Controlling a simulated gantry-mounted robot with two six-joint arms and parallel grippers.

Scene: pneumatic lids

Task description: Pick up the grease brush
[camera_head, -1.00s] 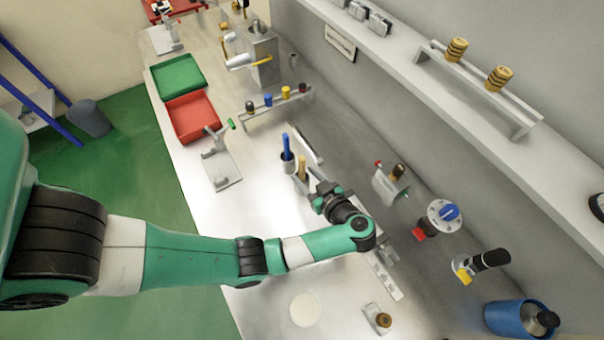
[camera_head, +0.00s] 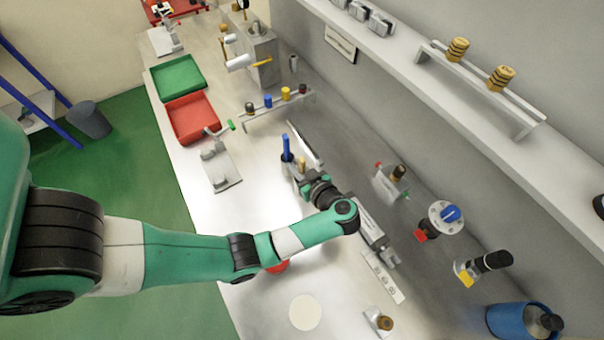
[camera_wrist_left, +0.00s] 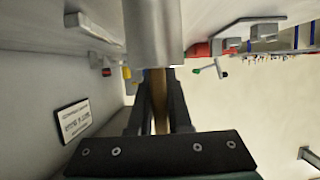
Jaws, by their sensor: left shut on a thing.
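A tan wooden handle, which I take to be the grease brush (camera_head: 302,163), shows just beyond my left gripper (camera_head: 305,182) in the head view. In the left wrist view the brown handle (camera_wrist_left: 158,98) stands between the two dark fingers of my left gripper (camera_wrist_left: 159,85), which is shut on it. A grey metal cylinder (camera_wrist_left: 153,30) covers the handle's far end there. I cannot tell whether it is part of the brush or a holder. The brush's lower end is hidden in the head view. My right gripper is not in view.
A blue-handled tool (camera_head: 287,148) stands in a cup beside the brush. A small rack (camera_head: 275,108) with coloured knobs, a red tray (camera_head: 190,117) and a green tray (camera_head: 178,75) lie farther back. A clamp (camera_head: 220,168) stands to the left. The wall shelf (camera_head: 430,75) runs along the right.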

